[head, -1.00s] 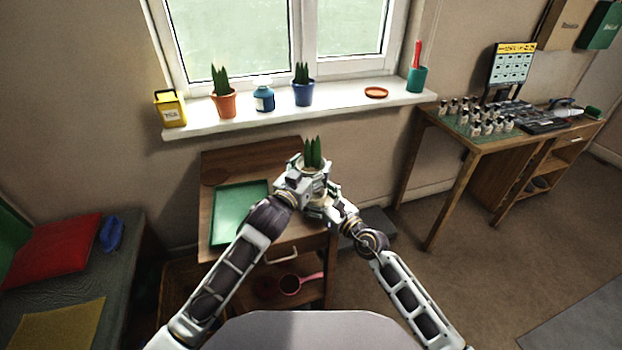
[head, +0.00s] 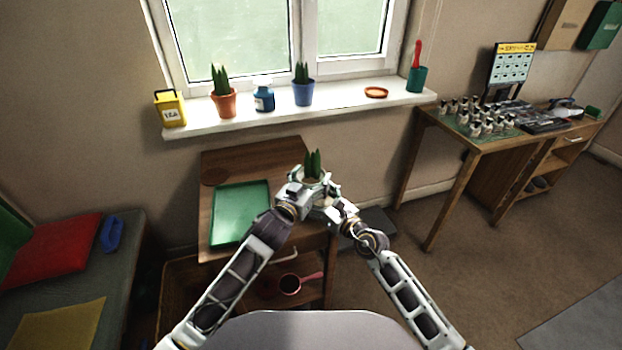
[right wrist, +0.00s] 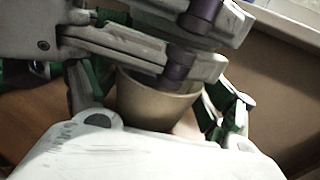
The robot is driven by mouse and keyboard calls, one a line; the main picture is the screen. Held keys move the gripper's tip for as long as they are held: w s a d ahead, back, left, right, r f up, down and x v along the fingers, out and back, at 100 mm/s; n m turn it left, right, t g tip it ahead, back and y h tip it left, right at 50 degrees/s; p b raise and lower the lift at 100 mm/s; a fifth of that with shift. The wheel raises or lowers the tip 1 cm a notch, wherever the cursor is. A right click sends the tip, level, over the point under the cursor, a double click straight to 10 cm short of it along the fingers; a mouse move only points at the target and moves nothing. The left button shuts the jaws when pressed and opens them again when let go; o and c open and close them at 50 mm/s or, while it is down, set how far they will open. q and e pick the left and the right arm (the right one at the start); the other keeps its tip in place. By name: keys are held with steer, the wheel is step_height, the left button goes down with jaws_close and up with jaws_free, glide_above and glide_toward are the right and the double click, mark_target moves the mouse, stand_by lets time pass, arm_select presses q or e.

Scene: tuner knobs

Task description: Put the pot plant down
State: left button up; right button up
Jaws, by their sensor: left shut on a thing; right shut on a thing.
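The pot plant (head: 314,164) has green upright leaves and a pale pot. Its leaves rise between my two grippers in the head view, above the right side of the wooden cabinet. The beige pot (right wrist: 150,103) fills the middle of the right wrist view. My left gripper (head: 304,183) is shut on the pot from the left. My right gripper (head: 328,196) is shut on it from the right, largely hidden in the head view. The pot's base is hidden in the head view, so I cannot tell whether it touches the cabinet top.
A green tray (head: 240,212) lies on the wooden cabinet (head: 215,165). Bare sill lies around the saucer.

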mark_target(305, 186)
arm_select(q)
steer(key=shift+f, duration=0.4)
steer(key=o, duration=1.3)
steer(key=shift+f, duration=0.15)
steer(key=shift+f, duration=0.1)
arm_select(e)
steer(key=shift+r, duration=0.1)
arm_select(q)
steer(key=shift+r, duration=0.65)
steer(key=shift+v, duration=3.75)
steer(key=shift+r, duration=0.2)
